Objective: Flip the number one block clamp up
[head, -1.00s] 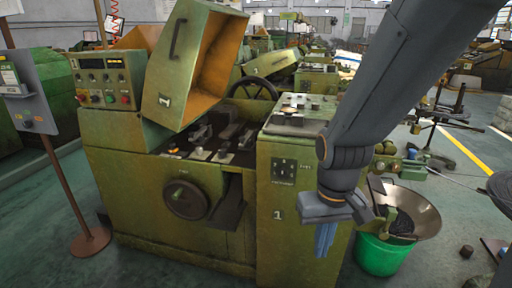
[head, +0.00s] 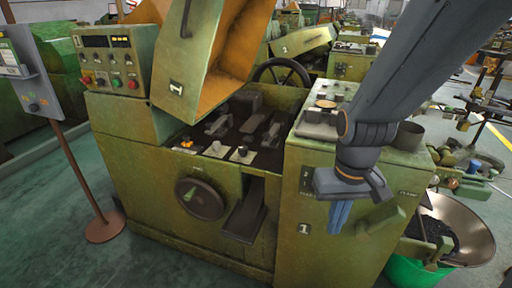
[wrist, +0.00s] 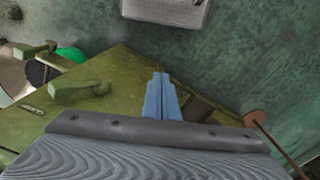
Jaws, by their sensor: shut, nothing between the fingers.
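The number 1 green machine (head: 255,190) stands ahead with its orange-lined cover (head: 215,60) raised. In its open bay lie dark block clamps (head: 253,123) with grey parts, side by side and looking low and flat. Small white number plates (head: 242,154) sit in front of them, too small to read, so I cannot tell which clamp is number one. My gripper (head: 340,218) points down in front of the machine's right cabinet, right of and apart from the clamps. Its blue fingers are together and empty, also in the wrist view (wrist: 161,92), where no clamps show.
A handwheel (head: 200,198) and a dark chute (head: 245,212) are on the machine's front. A green bucket (head: 410,270) and a metal bowl (head: 470,228) stand at the right. A sign stand (head: 103,228) is at the left; open floor lies in front.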

